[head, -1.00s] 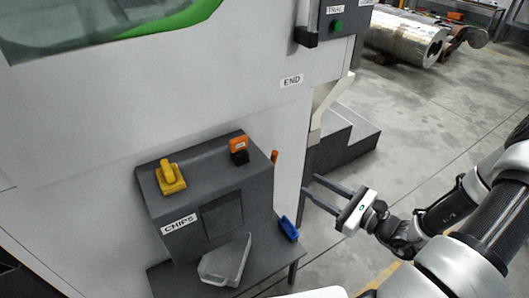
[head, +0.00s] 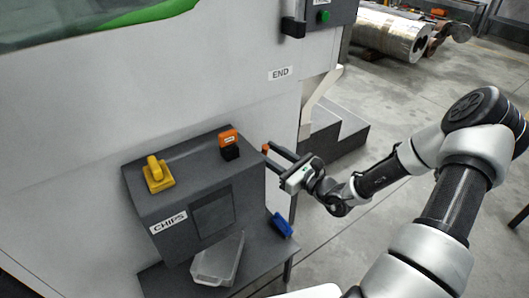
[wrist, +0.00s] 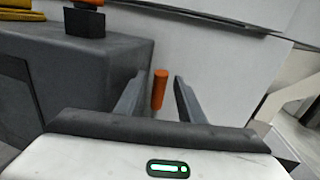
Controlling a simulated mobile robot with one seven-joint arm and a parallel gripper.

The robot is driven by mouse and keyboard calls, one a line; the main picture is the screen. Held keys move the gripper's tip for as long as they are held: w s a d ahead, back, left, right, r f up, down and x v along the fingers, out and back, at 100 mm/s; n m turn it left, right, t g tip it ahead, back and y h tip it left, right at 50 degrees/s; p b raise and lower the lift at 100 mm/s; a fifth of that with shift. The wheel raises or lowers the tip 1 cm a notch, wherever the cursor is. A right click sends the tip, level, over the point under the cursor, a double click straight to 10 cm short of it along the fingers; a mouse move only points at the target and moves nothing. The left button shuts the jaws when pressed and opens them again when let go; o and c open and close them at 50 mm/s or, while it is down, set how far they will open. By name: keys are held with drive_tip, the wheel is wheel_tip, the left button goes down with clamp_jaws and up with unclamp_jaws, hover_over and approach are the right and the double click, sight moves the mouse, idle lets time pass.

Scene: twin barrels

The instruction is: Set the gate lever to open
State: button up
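An orange upright handle (head: 265,148) shows at the right side of the dark grey CHIPS box, partly hidden by a finger in the head view. I take it to be the gate lever; no label for it is readable. In the wrist view the orange handle (wrist: 159,88) stands between my two fingers, with space on both sides. My gripper (head: 273,155) is open and empty, its fingers pointing toward the handle; the wrist view shows the open gripper (wrist: 158,95) too. Whether the fingertips reach past the handle is unclear.
The CHIPS box (head: 190,188) carries a yellow handle (head: 158,174) and an orange-and-black switch (head: 229,144) on top. A clear bin (head: 218,260) and a blue object (head: 282,225) rest below on the shelf. The white machine wall (head: 90,110) rises behind; grey steps (head: 335,135) stand at right.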

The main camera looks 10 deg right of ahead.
drive_tip(key=shift+x, duration=1.1)
clamp_jaws()
